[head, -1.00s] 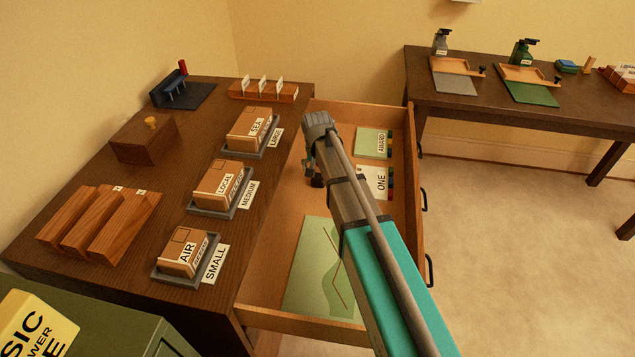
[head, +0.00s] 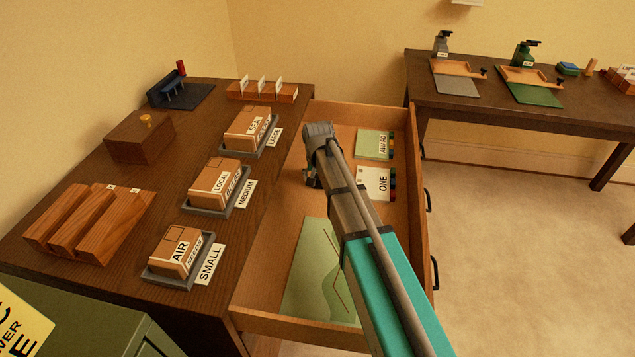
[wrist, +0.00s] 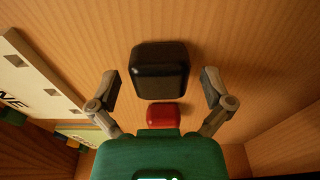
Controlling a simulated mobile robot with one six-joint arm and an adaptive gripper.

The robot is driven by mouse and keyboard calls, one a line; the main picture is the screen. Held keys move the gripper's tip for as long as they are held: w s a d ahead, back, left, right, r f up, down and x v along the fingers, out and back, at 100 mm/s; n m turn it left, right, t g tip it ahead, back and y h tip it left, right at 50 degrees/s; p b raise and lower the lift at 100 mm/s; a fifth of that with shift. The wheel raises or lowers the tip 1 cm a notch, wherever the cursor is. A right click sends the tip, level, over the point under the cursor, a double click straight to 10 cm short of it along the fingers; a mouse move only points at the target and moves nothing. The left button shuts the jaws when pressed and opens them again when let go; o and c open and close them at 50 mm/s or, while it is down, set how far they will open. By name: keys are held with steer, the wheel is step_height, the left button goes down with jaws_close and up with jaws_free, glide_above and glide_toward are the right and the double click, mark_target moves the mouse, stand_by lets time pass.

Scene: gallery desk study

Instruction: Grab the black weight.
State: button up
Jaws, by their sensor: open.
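The black weight (wrist: 160,70) is a dark block with rounded corners on the wooden drawer floor, seen from above in the wrist view. My gripper (wrist: 161,82) is open, with one finger on each side of the weight and a visible gap on both sides. A small red block (wrist: 163,115) lies just below the weight in the wrist view, partly hidden by my gripper's green body. In the head view my gripper (head: 313,180) points down into the open drawer (head: 345,115), and my arm and gripper hide the weight there.
The drawer also holds a ONE card (head: 374,183), a green card (head: 372,145) and a green map sheet (head: 315,270). Boxes on trays, such as the LOCAL box (head: 215,185), stand on the desk to the left.

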steer(key=c, duration=1.3)
steer(key=shift+r, duration=0.1)
step_height(320, 180, up, 3)
steer(key=p, duration=0.3)
steer(key=shift+r+p, duration=0.2)
steer(key=shift+p, duration=0.1)
steer(key=s+d+r+p, duration=0.8)
steer(key=d+r+p, duration=0.1)
steer(key=d, duration=0.2)
steer(key=shift+d+r, duration=0.2)
